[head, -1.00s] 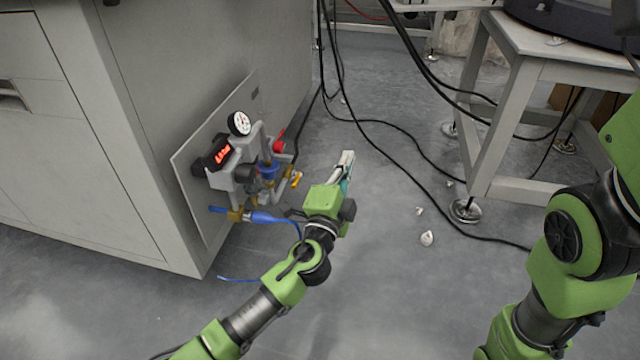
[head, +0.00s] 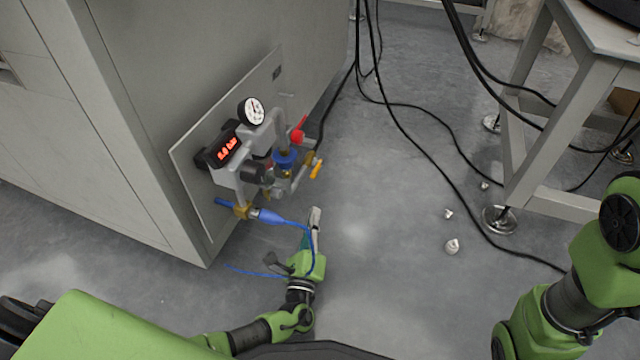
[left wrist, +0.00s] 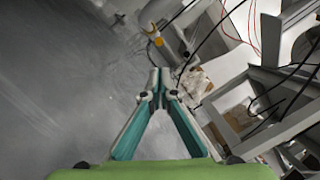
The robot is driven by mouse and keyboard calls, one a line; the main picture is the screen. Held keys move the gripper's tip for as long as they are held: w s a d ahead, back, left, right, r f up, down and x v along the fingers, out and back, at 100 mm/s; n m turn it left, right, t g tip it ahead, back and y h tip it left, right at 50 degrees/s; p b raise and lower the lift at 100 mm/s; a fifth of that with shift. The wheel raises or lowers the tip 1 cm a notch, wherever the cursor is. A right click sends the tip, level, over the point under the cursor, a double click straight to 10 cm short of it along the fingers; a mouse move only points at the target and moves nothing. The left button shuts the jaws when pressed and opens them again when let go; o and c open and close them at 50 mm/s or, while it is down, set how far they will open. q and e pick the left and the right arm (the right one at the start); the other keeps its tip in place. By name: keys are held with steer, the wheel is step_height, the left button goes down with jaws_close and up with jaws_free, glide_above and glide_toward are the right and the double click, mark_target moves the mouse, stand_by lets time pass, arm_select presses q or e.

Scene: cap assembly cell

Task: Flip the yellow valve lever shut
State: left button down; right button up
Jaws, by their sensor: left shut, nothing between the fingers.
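The yellow valve lever (head: 317,169) sticks out at the right end of the pipework on the machine's side panel. In the left wrist view the yellow lever (left wrist: 157,39) shows near the top, beyond the fingertips. My left gripper (head: 315,212) is below the lever in the head view, apart from it, with its fingers pointing up the picture. In the left wrist view its teal-sided fingers (left wrist: 160,73) meet at the tips with nothing between them. My right arm shows at the right edge of the head view, but its gripper is out of view.
A blue hose (head: 268,216) runs near my left gripper. Black cables (head: 430,140) cross the floor towards a grey table (head: 560,120).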

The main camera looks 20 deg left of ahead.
arm_select(q)
steer(key=shift+w, duration=0.1)
steer(key=b, duration=0.4)
glide_toward(316, 168)
steer(key=w+f, duration=0.1)
steer(key=w, duration=0.4)
steer(key=shift+w+d+b, duration=0.3)
steer(key=shift+w, duration=0.15)
steer(key=shift+r, duration=0.1)
